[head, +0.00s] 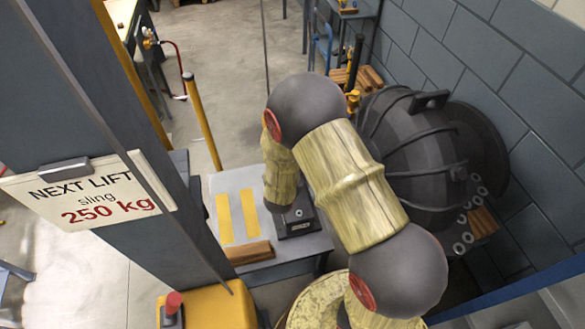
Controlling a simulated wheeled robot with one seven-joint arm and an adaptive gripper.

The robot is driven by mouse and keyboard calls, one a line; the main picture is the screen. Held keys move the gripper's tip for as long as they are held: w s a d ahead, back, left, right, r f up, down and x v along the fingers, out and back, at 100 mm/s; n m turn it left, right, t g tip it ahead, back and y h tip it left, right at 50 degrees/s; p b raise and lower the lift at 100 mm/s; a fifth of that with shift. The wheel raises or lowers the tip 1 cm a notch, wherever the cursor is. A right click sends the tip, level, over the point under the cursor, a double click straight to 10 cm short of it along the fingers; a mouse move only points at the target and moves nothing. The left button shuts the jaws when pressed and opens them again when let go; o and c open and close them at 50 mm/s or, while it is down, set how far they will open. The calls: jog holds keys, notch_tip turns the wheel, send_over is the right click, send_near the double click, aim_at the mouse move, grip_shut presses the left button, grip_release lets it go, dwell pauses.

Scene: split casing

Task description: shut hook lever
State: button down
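I cannot make out a hook lever for certain. A dark grey ribbed round casing (408,140) stands against the wall at the right, partly covered by my arm. A black upright handle with a yellow fitting (353,98) shows at the casing's far left side; I cannot tell whether it is the lever. A dark box (299,222) with a small label sits on a grey bench, partly behind my arm. My arm crosses the middle of the view, and its far end points down toward this box. My gripper's fingers do not show; the forearm hides that spot.
The grey bench (262,183) bears two yellow strips and a wooden block (250,252). A grey post with a "250 kg" sign (90,192) stands close at left. A yellow pole (203,120) leans behind the bench. Open floor (225,55) lies beyond.

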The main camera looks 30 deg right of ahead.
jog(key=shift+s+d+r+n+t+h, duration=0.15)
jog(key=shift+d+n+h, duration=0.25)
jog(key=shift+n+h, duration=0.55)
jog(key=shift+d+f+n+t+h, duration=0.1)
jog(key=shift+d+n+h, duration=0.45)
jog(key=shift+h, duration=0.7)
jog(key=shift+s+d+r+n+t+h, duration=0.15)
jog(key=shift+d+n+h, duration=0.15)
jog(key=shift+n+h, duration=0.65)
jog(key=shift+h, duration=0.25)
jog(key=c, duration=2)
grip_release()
